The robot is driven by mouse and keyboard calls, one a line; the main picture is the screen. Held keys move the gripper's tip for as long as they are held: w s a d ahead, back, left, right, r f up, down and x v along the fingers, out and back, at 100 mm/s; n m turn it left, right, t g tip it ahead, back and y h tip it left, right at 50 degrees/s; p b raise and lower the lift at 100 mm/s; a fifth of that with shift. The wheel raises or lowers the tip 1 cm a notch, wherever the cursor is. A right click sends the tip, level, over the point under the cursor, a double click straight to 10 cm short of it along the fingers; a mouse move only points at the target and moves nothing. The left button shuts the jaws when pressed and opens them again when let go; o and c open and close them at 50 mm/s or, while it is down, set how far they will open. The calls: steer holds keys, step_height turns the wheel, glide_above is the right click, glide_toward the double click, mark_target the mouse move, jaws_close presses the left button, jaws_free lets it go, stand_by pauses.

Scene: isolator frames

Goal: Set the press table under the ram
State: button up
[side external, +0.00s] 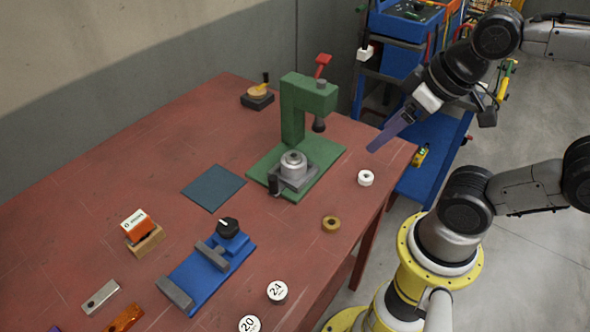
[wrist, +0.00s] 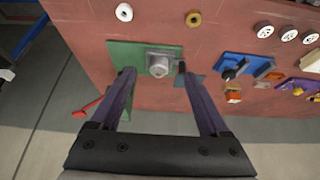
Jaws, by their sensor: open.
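The green press (side external: 295,105) stands on its base plate (side external: 325,155), with a dark ram (side external: 319,123) hanging from its head and a red lever (side external: 322,62) on top. The grey press table (side external: 303,180) sits on the plate, left and in front of the ram in the side view. It carries a round metal piece (side external: 293,163) and has a black handle (side external: 275,184) at its left. In the wrist view the table (wrist: 150,68) lies beyond my fingertips. My gripper (side external: 373,149) is open and empty, above the bench's right edge, apart from the press.
A white ring (side external: 366,178) and a brass ring (side external: 331,223) lie in front of the press. A blue cart (side external: 430,165) stands behind my arm.

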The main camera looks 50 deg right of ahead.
steer(key=shift+c, duration=1.2)
steer(key=w+r, duration=0.3)
steer(key=shift+a+r, duration=0.15)
steer(key=shift+r, duration=0.05)
steer(key=c, duration=0.4)
steer(key=n+g, duration=0.3)
steer(key=g, duration=0.3)
glide_above(273, 177)
step_height(273, 177, down, 8)
step_height(273, 177, down, 13)
steer(key=shift+r, duration=0.15)
jaws_close()
